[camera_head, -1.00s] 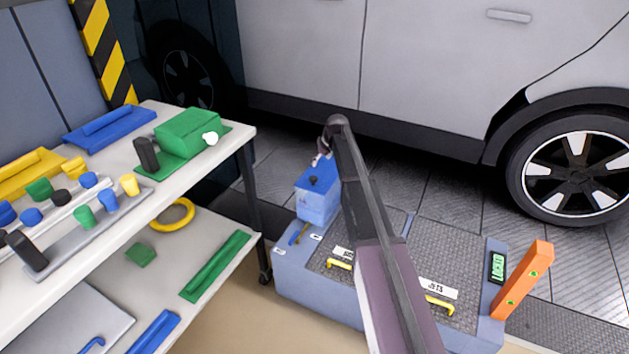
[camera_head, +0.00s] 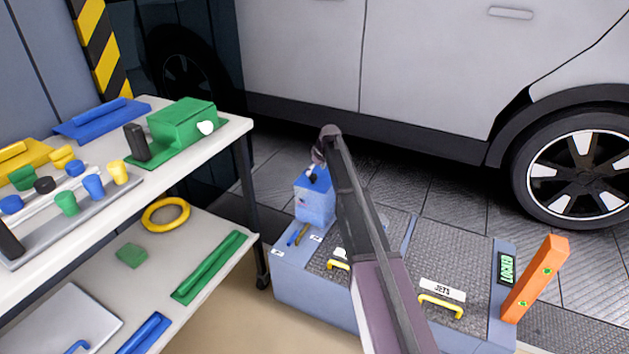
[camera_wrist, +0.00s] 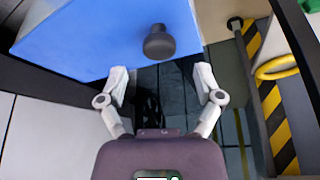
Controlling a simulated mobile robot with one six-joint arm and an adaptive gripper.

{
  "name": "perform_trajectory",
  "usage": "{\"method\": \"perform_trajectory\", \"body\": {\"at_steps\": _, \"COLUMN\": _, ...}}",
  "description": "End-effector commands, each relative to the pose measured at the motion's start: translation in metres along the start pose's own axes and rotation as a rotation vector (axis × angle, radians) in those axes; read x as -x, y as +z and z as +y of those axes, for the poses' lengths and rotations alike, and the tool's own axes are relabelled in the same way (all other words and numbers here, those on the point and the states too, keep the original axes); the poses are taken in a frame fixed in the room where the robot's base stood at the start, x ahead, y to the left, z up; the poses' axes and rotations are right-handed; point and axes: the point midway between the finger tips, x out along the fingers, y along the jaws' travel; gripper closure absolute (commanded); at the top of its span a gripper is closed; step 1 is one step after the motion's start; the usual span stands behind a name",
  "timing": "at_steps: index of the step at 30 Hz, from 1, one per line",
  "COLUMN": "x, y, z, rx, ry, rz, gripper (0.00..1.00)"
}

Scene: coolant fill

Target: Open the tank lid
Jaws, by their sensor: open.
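The tank (camera_head: 315,205) is a blue box standing at the left back of a grey-blue platform. Its blue top, with a dark round knob (camera_wrist: 159,42), fills the upper left of the wrist view. My gripper (camera_wrist: 161,82) is open, with two pale fingers spread apart and nothing between them. The knob lies just beyond the fingertips in that picture, apart from them. In the head view my gripper (camera_head: 317,160) is small and hangs at the tank's top; its fingers are hard to make out. My arm hides part of the platform. The lid looks closed.
A white car (camera_head: 430,60) stands behind. A shelf (camera_head: 215,145) with coloured parts is at left. Some floor between car and platform is clear.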

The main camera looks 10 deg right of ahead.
Motion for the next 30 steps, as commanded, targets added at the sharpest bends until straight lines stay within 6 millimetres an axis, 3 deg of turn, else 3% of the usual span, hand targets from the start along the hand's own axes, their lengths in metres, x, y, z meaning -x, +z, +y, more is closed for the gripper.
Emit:
{"method": "perform_trajectory", "body": {"at_steps": 3, "x": -0.014, "y": 0.001, "z": 0.0, "rx": 0.0, "ry": 0.0, "rz": 0.0, "gripper": 0.16}}
{"method": "perform_trajectory", "body": {"at_steps": 12, "x": -0.032, "y": 0.001, "z": 0.0, "rx": 0.0, "ry": 0.0, "rz": 0.0, "gripper": 0.16}}
{"method": "perform_trajectory", "body": {"at_steps": 27, "x": -0.036, "y": 0.0, "z": 0.0, "rx": 0.0, "ry": 0.0, "rz": 0.0, "gripper": 0.16}}
{"method": "perform_trajectory", "body": {"at_steps": 28, "x": -0.036, "y": 0.0, "z": 0.0, "rx": 0.0, "ry": 0.0, "rz": 0.0, "gripper": 0.19}}
{"method": "perform_trajectory", "body": {"at_steps": 30, "x": -0.036, "y": 0.0, "z": 0.0, "rx": 0.0, "ry": 0.0, "rz": 0.0, "gripper": 0.39}}
